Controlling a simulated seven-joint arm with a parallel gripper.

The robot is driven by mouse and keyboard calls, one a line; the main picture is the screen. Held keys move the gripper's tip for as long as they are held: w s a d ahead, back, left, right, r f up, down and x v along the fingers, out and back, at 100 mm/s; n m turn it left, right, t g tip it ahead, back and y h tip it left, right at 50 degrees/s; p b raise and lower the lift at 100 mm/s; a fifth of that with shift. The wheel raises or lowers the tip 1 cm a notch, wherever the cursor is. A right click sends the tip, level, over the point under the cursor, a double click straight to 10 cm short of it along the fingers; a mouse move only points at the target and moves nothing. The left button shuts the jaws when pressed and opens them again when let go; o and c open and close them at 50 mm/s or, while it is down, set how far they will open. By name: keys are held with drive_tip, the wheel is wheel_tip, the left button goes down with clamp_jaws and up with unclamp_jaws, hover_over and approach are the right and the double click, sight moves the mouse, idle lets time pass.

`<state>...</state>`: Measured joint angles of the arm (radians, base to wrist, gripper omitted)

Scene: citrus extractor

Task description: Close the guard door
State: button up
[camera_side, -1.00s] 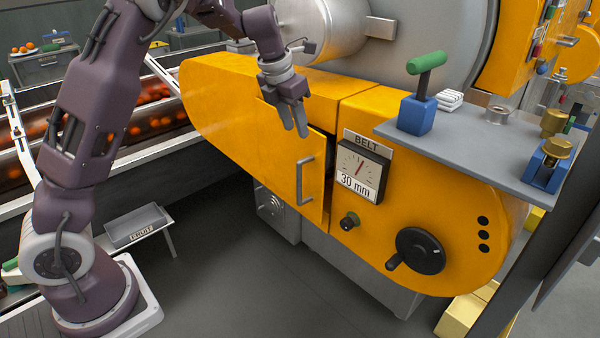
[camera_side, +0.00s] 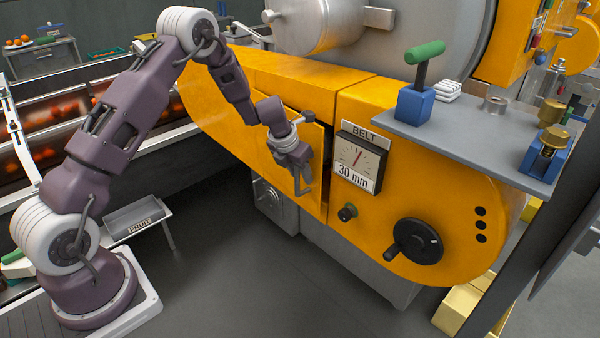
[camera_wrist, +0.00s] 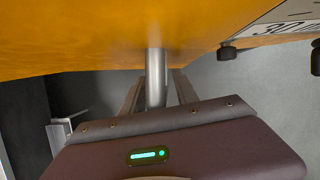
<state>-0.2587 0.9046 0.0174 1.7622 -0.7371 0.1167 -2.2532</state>
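The guard door (camera_side: 314,203) is an orange panel in the side of the orange belt housing (camera_side: 225,95). It stands slightly ajar, with a dark gap along its top and right edge. My gripper (camera_side: 303,186) is at the door's handle and hides most of it in the side view. In the wrist view the silver handle bar (camera_wrist: 156,78) stands between the two fingers of my gripper (camera_wrist: 157,95). The fingers are open around the bar, with a gap seen on each side.
Right of the door are a gauge (camera_side: 357,160) reading 30 mm, a small knob (camera_side: 347,212) and a black handwheel (camera_side: 418,241). A grey shelf (camera_side: 480,140) carries a green-handled lever (camera_side: 425,55). The floor (camera_side: 240,280) in front is clear. A fruit tray (camera_side: 133,218) stands near my base.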

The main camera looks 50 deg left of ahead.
drive_tip(key=shift+c, duration=0.5)
clamp_jaws()
idle(0.8)
